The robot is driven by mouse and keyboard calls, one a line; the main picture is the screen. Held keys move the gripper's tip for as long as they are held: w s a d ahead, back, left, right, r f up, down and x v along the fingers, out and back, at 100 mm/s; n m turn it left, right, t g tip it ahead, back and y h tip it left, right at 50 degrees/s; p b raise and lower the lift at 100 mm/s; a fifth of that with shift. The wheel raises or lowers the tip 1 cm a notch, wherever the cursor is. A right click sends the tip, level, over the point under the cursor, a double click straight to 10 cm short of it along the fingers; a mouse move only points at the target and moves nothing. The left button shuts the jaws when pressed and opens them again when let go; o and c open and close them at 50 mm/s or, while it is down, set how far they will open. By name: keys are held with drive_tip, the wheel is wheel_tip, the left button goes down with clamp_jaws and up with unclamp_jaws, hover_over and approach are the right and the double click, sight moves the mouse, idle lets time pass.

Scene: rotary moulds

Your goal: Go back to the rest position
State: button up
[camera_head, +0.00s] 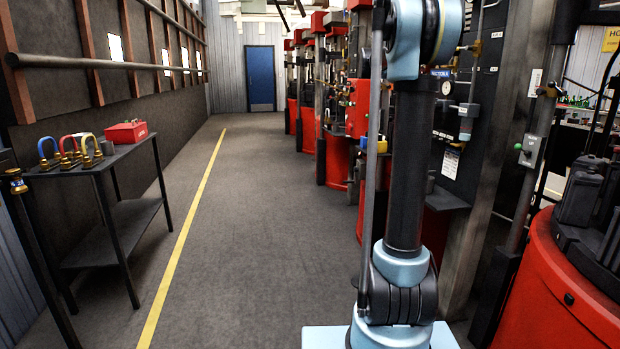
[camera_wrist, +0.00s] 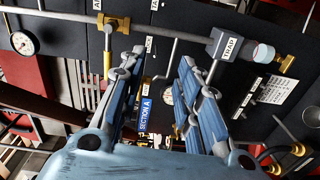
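My gripper (camera_wrist: 161,62) shows in the wrist view with its two blue-grey fingers apart and nothing seen between them. It faces a dark panel with a blue "SECTION A" label (camera_wrist: 145,115), pipes and gauges. In the head view my blue and black arm rises upright at the right of centre, and its upper end leaves the top of the picture. My gripper does not show in the head view.
Red rotary machines (camera_head: 335,165) line the right side, with another red mould unit (camera_head: 560,290) at the near right. The grey aisle floor (camera_head: 240,220) is clear to the blue door (camera_head: 260,78).

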drive_tip(key=s+a+f+m+y, duration=0.1)
drive_tip(key=s+a+f+y, duration=0.35)
drive_tip(key=s+f, duration=0.75)
drive_tip(key=s+a+f+y, duration=0.4)
drive_tip(key=s+a+f, duration=0.2)
drive_tip(key=s+f, duration=0.65)
drive_tip(key=s+a+f+y, duration=0.4)
drive_tip(key=s+a+f, duration=0.5)
drive_tip(key=f, duration=0.3)
drive_tip(key=s+a+f+g+y, duration=0.1)
drive_tip(key=s+a+f+y, duration=0.3)
drive_tip(key=s+a+f, duration=0.4)
drive_tip(key=s+f, duration=0.3)
drive_tip(key=f, duration=0.2)
drive_tip(key=shift+s+a+m+y, duration=0.3)
drive_tip(key=shift+s+a+y, duration=0.05)
drive_tip(key=shift+s+a, duration=0.05)
drive_tip(key=shift+f, duration=0.1)
drive_tip(key=shift+w+f, duration=0.2)
drive_tip(key=shift+w, duration=0.25)
drive_tip(key=shift+s, duration=0.1)
